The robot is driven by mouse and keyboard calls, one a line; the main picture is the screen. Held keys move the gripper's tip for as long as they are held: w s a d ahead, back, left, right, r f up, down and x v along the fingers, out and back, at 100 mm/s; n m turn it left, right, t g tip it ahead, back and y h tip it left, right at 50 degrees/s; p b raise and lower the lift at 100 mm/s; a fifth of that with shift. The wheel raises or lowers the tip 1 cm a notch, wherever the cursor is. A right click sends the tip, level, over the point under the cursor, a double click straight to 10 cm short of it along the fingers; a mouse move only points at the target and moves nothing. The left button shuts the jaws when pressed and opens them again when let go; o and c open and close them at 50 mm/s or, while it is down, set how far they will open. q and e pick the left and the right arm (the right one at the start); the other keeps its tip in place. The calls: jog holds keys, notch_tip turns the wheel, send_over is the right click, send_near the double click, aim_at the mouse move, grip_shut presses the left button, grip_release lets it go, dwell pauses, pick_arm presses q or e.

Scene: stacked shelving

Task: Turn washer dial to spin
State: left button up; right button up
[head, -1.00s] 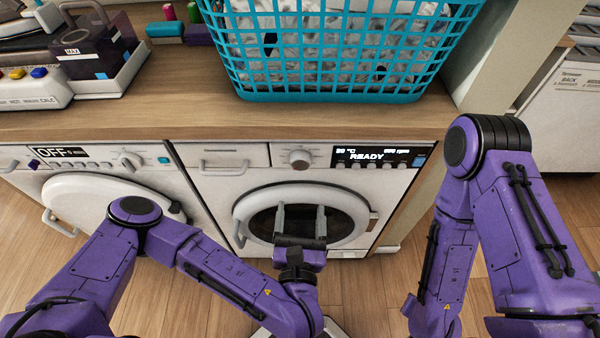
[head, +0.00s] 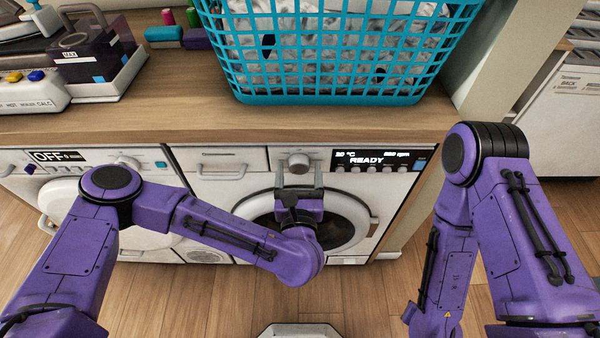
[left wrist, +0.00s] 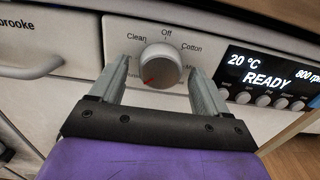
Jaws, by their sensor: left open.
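The washer (head: 225,195) on the right has a round silver dial (head: 299,162) on its front panel. In the left wrist view the dial (left wrist: 160,65) carries a red mark pointing to the lower left. Labels "Clean", "Off" and "Cotton" show around it; lower labels are partly hidden by my fingers. My left gripper (head: 298,175) is open just in front of the panel. In the left wrist view its two fingers stand on either side of the dial, with gaps; I cannot tell how deep they reach. My right arm shows at the right, but its gripper is out of view.
The washer's display (head: 372,160) reads "READY", right of the dial, above several buttons. A wooden countertop (head: 180,110) overhangs the panel and bears a teal laundry basket (head: 330,99). A second machine (head: 15,175) reading "OFF" stands left. Wooden floor is open below.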

pick_arm(q)
jog(key=c, duration=1)
jog(key=shift+m, duration=0.3)
jog(key=shift+r+m+p, duration=0.1)
jog(key=shift+m+p, duration=0.4)
jog(key=shift+m, duration=0.1)
jog(key=shift+m+p, duration=0.5)
jog(key=shift+m, duration=0.7)
jog(key=shift+a+m+p, duration=0.1)
jog(key=shift+m+p, duration=0.5)
jog(key=shift+m, duration=1.6)
